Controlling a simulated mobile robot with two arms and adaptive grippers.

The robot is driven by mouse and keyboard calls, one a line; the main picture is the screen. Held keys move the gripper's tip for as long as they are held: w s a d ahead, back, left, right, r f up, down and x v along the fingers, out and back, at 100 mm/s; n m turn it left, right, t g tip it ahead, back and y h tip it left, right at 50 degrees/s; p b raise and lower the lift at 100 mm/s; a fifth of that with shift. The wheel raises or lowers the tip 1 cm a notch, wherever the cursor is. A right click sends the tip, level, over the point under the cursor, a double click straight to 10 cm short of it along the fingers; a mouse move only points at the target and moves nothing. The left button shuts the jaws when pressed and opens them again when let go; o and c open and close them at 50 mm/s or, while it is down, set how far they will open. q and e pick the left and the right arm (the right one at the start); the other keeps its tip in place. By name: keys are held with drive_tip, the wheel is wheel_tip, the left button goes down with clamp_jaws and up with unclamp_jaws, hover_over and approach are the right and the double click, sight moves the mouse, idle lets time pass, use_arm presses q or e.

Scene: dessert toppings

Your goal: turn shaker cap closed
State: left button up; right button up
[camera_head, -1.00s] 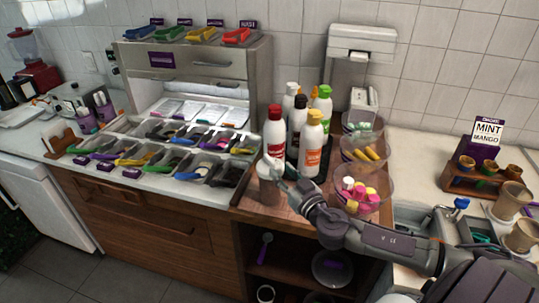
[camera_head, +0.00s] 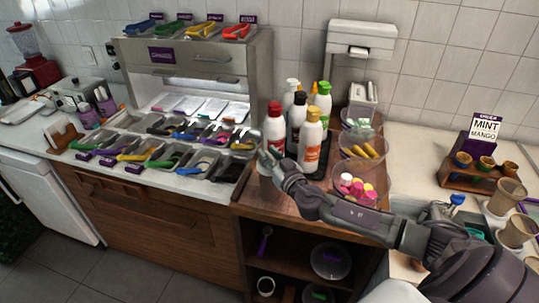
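The shaker (camera_head: 265,170) is a small grey metallic cup on the wooden counter, left of the sauce bottles, partly hidden by my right gripper. My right gripper (camera_head: 269,158) is at the top of the shaker, with its arm reaching in from the lower right. Its fingers are small and overlap the cap area, so I cannot tell whether they are shut on the cap. The turn position of the cap is too small to read. My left gripper is not in view.
Several sauce bottles (camera_head: 310,140) stand close to the right of the gripper. Clear bowls, one with colourful pieces (camera_head: 357,187), line the counter's right side. Topping bins (camera_head: 190,158) with scoops lie to the left. A wooden rack (camera_head: 480,172) stands far right.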

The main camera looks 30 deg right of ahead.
clamp_jaws()
drive_tip(key=shift+f, duration=0.1)
drive_tip(key=shift+f+m+h+b, duration=0.15)
drive_tip(key=shift+m+h+b, duration=0.65)
drive_tip(key=shift+h, duration=0.3)
drive_tip(key=m+g+h+b, duration=0.3)
drive_tip(key=h+b, duration=0.1)
drive_tip(key=b, duration=0.2)
drive_tip(key=m+g+h+b, duration=0.3)
drive_tip(key=m+h+b, duration=0.1)
drive_tip(key=h+b, duration=0.1)
drive_tip(key=shift+h+b, duration=0.3)
drive_tip(key=shift+b, duration=0.2)
drive_tip(key=shift+s+d+r+m+g+h+b, duration=0.1)
drive_tip(key=shift+d+r+m+g+h+b, duration=0.1)
drive_tip(key=shift+m+g+h+b, duration=0.35)
drive_tip(key=shift+r, duration=0.1)
drive_tip(key=shift+o, duration=1.8)
unclamp_jaws()
